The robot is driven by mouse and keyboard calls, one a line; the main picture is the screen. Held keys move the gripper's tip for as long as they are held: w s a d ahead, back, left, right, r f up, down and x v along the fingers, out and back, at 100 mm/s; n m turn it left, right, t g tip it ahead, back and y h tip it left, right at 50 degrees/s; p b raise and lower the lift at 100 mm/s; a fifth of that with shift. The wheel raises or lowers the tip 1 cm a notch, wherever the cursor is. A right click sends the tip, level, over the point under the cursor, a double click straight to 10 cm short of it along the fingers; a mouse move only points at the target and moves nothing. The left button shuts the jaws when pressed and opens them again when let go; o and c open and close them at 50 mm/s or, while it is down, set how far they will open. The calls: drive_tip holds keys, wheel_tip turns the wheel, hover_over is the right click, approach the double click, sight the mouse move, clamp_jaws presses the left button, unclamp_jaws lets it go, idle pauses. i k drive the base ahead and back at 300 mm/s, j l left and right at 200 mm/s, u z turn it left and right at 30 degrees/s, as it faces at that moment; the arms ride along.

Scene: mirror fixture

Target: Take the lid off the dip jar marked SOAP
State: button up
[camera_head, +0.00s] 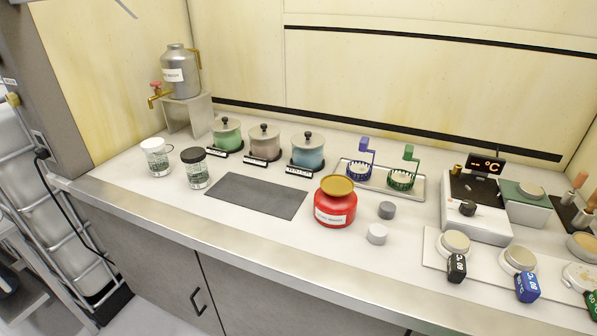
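Three lidded dip jars stand in a row on the counter: a green jar (228,140), a beige jar (264,150) and a blue jar (307,158). Each has a grey lid with a dark round knob, and all three lids are on. Each stands on a dark base with a small label in front. The blue jar's label (300,172) seems to read WATER. The labels of the green jar (228,154) and beige jar (256,162) are too small to read, so I cannot tell which is SOAP. My gripper is not in view.
A dark grey mat (258,196) lies before the jars. Two clear jars (196,175) stand left, a metal urn with a tap (180,75) behind them. The counter's front strip is clear.

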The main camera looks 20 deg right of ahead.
sight(226, 124)
drive_tip(key=i+j, duration=0.6)
drive_tip(key=j, duration=0.15)
drive_tip(key=i+j+u, duration=0.1)
drive_tip(key=i+j, duration=0.5)
drive_tip(key=j, duration=0.2)
